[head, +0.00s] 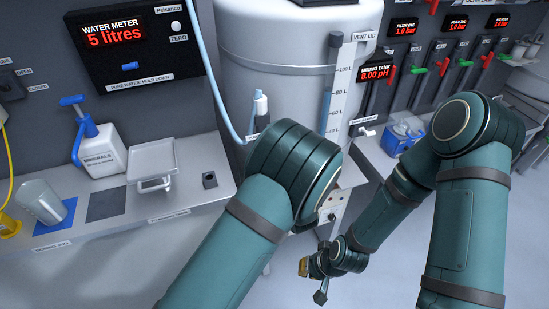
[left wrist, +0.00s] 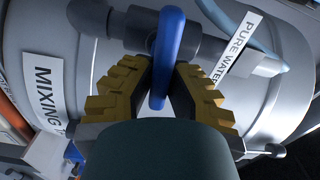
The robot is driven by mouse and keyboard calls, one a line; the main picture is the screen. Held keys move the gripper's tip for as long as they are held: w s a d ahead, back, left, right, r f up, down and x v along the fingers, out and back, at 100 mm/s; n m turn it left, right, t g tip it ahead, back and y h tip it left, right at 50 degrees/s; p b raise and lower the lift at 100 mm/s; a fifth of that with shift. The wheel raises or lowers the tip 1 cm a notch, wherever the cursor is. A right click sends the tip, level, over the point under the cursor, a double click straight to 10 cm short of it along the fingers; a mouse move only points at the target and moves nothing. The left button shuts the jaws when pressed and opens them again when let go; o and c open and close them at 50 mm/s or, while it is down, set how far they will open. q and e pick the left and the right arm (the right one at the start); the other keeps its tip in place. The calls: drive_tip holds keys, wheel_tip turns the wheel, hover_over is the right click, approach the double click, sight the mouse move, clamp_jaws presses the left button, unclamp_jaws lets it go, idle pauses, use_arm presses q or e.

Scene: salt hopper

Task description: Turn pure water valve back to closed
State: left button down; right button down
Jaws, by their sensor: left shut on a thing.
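The pure water valve shows in the left wrist view as a blue lever handle (left wrist: 168,45) on a grey pipe fitting (left wrist: 130,28), beside a PURE WATER label (left wrist: 238,45). My left gripper (left wrist: 160,85) is shut on the blue handle, with its stepped yellow fingers on both sides of it. In the head view my left arm hides the left gripper and the valve. My right gripper (head: 314,280) hangs low in the head view, away from the valve. It is small there, and its opening is unclear.
The white mixing tank (head: 275,60) stands behind my left arm. The water meter (head: 135,42) reads 5 litres. On the bench at left are a minerals bottle (head: 100,150), a scale (head: 152,160) and a clear beaker (head: 42,203). Red and green valves (head: 443,66) line the right wall.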

use_arm(q)
drive_tip(key=shift+m, duration=0.3)
drive_tip(key=c, duration=0.9)
unclamp_jaws()
drive_tip(key=shift+w+a, duration=0.1)
drive_tip(key=shift+c, duration=0.2)
drive_tip(key=shift+r, duration=0.1)
